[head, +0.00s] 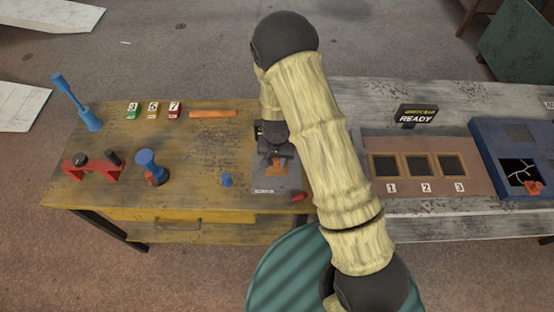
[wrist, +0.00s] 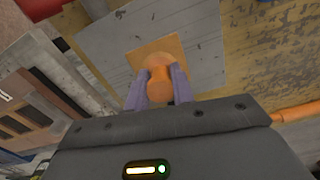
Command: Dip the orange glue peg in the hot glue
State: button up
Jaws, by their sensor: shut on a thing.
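My gripper (wrist: 160,88) is shut on the orange glue peg (wrist: 160,72), whose rounded orange body shows between the two grey-purple fingers. The peg is over an orange square patch (wrist: 143,55) on a grey plate (wrist: 205,45). I cannot tell whether the peg touches the patch. In the head view my gripper (head: 275,153) is over the same grey plate (head: 265,182) at the right end of the yellow table, and the peg is mostly hidden. No frame clearly labels the hot glue; the orange patch may be it, but I cannot tell.
The yellow table (head: 110,190) holds an orange bar (head: 213,114), a blue peg (head: 226,180), a blue-topped tool (head: 150,165), a red stand (head: 92,165) and a blue upright tool (head: 80,105). Right are numbered frames (head: 420,165), a READY sign (head: 416,115) and a blue panel (head: 490,155).

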jog(key=shift+r, duration=0.1)
jog(key=shift+r+p, duration=2.65)
jog(key=shift+r, duration=0.75)
